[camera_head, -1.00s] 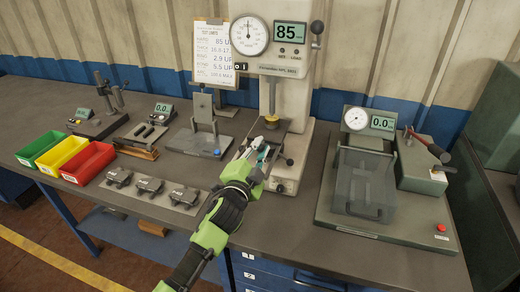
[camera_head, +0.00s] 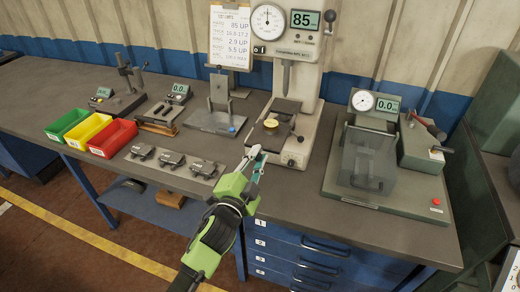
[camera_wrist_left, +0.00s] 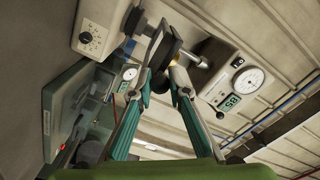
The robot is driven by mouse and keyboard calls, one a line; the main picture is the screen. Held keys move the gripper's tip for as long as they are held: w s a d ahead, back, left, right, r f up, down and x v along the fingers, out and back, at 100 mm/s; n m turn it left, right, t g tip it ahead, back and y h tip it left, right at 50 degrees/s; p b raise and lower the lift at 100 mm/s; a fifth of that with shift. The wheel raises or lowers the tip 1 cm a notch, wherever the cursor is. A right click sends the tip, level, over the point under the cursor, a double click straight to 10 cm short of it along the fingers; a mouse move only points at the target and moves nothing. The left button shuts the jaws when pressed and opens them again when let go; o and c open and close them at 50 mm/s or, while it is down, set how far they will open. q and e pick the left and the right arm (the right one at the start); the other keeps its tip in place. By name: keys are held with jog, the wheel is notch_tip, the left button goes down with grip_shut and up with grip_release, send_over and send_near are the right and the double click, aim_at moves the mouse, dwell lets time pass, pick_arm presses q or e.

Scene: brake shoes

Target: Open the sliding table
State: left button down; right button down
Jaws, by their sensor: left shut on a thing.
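The sliding table (camera_head: 265,137) is a dark plate with a small yellow round seat on the tall grey test machine. It sticks out toward the front, with its seat in front of the vertical spindle (camera_head: 286,78). My left gripper (camera_head: 255,156) is at the plate's front edge, its green-and-teal fingers shut on it. The wrist view shows the two teal fingers (camera_wrist_left: 162,80) converging at a dark part of the table (camera_wrist_left: 163,53); the exact contact is hard to make out. My right gripper is not in view.
Three metal parts (camera_head: 171,158) lie left of my gripper. Green, yellow and red bins (camera_head: 112,139) stand farther left. A tester with a clear cover (camera_head: 368,165) stands on the right. Blue drawers (camera_head: 300,250) are below the bench's front edge.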

pick_arm(q)
jog(key=c, duration=1.9)
grip_release()
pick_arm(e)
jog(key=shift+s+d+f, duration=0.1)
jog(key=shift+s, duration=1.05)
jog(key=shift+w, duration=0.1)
pick_arm(q)
jog(key=v, duration=1.2)
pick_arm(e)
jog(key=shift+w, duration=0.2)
